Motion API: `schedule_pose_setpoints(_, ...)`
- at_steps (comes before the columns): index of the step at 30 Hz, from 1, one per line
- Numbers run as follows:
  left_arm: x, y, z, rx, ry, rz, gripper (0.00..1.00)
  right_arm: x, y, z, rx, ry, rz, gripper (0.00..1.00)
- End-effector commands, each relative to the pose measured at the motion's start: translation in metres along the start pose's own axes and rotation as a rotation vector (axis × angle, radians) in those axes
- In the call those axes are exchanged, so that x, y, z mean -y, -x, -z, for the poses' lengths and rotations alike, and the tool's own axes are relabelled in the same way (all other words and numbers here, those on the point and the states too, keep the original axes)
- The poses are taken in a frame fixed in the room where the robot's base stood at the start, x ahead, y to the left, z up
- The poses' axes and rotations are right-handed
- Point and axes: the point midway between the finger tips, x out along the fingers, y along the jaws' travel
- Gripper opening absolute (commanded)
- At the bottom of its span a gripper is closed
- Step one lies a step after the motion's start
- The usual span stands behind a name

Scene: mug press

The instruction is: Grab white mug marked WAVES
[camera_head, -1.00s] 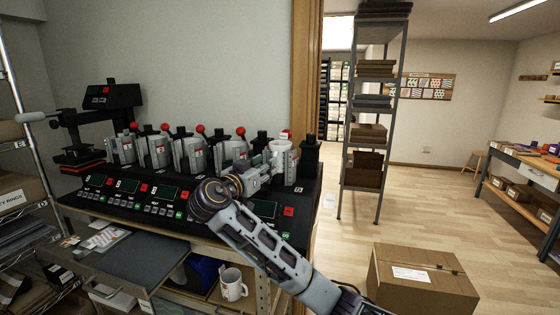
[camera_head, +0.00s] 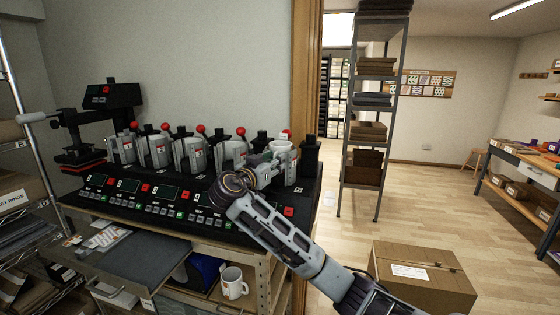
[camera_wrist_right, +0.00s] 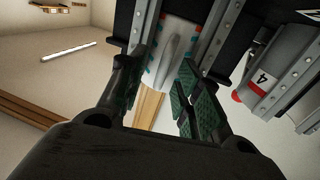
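A white mug (camera_head: 284,148) sits in the rightmost mug press on the black bench unit. In the right wrist view the white mug (camera_wrist_right: 168,62) has teal and red marks at its edges, and its handle faces my gripper. I cannot read any word on it. My right gripper (camera_head: 272,166) is at the front of this mug. In the right wrist view my right gripper (camera_wrist_right: 163,90) has its fingers apart, with the handle seen between them and no clear contact. My left gripper is not in view.
Several grey presses with red-knobbed levers (camera_head: 200,129) stand in a row left of the mug. Another white mug (camera_head: 233,284) stands on the shelf below. A cardboard box (camera_head: 424,283) is on the floor at right. A wooden post (camera_head: 305,80) rises behind the bench's right end.

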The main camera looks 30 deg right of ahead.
Motion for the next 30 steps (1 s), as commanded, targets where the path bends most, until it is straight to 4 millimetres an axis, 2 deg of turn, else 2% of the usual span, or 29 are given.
schedule_pose_setpoints(6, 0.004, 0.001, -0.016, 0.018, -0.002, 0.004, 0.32, 0.0, 0.0, 0.0, 0.0, 0.0, 0.0, 0.34)
schedule_pose_setpoints(10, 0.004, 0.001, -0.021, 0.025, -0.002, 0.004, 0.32, 0.0, 0.0, 0.0, 0.0, 0.0, 0.0, 0.18)
schedule_pose_setpoints(15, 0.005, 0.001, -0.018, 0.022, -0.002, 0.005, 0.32, 0.0, 0.0, 0.0, 0.0, 0.0, 0.0, 0.0)
schedule_pose_setpoints(30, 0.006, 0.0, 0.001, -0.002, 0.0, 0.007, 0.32, 0.0, 0.0, 0.003, -0.001, -0.002, -0.001, 0.0)
